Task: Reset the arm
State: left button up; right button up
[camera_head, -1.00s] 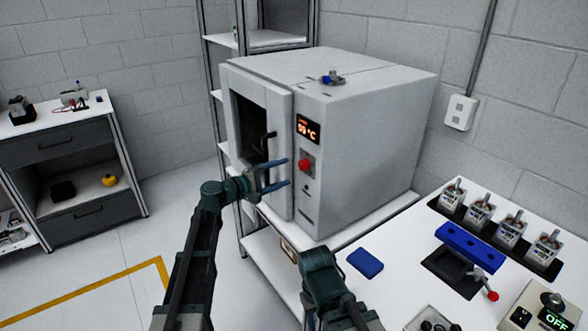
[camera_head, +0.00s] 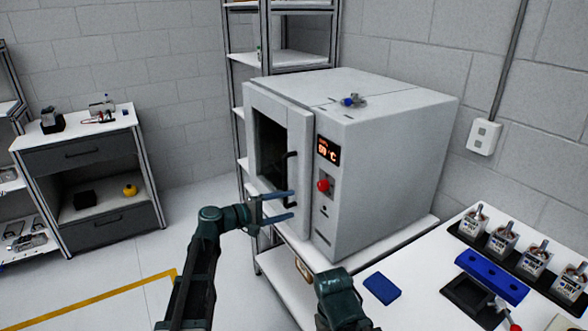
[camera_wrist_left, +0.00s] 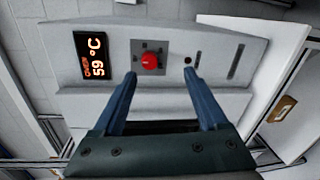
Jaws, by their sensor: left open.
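My left gripper (camera_head: 292,205) is open and empty in front of the grey oven (camera_head: 385,165). The oven display (camera_wrist_left: 92,55) reads 59 °C. The oven door (camera_head: 277,155), with its dark window, looks shut. A dark green link of my right arm (camera_head: 340,302) shows at the bottom; its gripper is not in view.
A white table (camera_head: 420,300) at right holds a blue pad (camera_head: 382,288), a blue block (camera_head: 490,275) and several labelled containers (camera_head: 503,238) in a black rack. A drawer cabinet (camera_head: 85,155) stands at left. The floor between is free.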

pick_arm(q)
jog(key=s+d+f+m+g+y+p, duration=0.1)
jog(key=s+d+f+m+g+y, duration=0.3)
jog(key=s, duration=0.4)
jog(key=s+d+f+m+g+y+p, duration=0.1)
jog(key=s+d+f+m+g, duration=0.3)
jog(key=s+d+f, duration=0.4)
jog(key=s+a+f+m+g+y+p, duration=0.1)
jog(key=s+a+m+y, duration=0.1)
jog(key=s+a+y, duration=0.2)
jog(key=s+a+f+m+g+y+p, duration=0.1)
jog(key=s+a+y, duration=0.3)
jog(key=s, duration=0.6)
jog(key=shift+a+f+m+y, duration=0.35)
jog(key=shift+m+y, duration=0.55)
jog(key=shift+y, duration=0.1)
